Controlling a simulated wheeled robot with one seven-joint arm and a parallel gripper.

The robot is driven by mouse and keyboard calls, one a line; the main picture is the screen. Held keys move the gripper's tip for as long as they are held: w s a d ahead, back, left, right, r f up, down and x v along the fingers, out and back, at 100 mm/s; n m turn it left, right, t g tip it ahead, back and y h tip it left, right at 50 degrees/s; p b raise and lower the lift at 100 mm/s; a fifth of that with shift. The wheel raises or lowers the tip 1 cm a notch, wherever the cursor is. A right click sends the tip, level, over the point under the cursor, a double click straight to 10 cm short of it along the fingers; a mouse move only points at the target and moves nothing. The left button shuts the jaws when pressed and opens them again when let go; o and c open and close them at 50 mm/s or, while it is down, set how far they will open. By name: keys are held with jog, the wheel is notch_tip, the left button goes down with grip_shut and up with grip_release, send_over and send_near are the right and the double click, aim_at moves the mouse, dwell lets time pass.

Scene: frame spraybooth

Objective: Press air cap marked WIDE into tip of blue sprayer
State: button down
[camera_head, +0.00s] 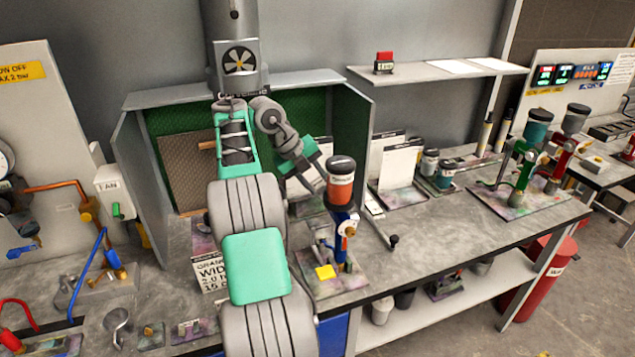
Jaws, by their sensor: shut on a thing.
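The blue sprayer (345,223) stands upright in a stand near the front edge of the bench, with an orange, dark-lidded cup (341,185) on top. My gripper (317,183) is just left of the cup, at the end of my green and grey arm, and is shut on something. What it holds is too small and too covered to make out. I cannot tell whether it touches the sprayer. No air cap marked WIDE can be made out.
The green-lined spray booth (352,130) is behind. Green (524,160) and red (562,160) sprayers stand at right. Jars (445,175) and white panels (398,165) stand at mid-bench. The bench right of the blue sprayer is mostly clear.

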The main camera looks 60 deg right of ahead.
jog(key=shift+s+a+f+b, duration=0.1)
jog(key=shift+s+a+b, duration=0.9)
jog(key=shift+b, duration=0.75)
jog(key=c, duration=0.9)
grip_release()
jog(key=shift+s, duration=0.1)
jog(key=shift+r, duration=0.2)
jog(key=p+v, duration=0.6)
jog(key=v, duration=0.1)
jog(key=shift+a+r+p, duration=0.15)
jog(key=shift+r+p, duration=0.1)
jog(key=shift+p, duration=0.15)
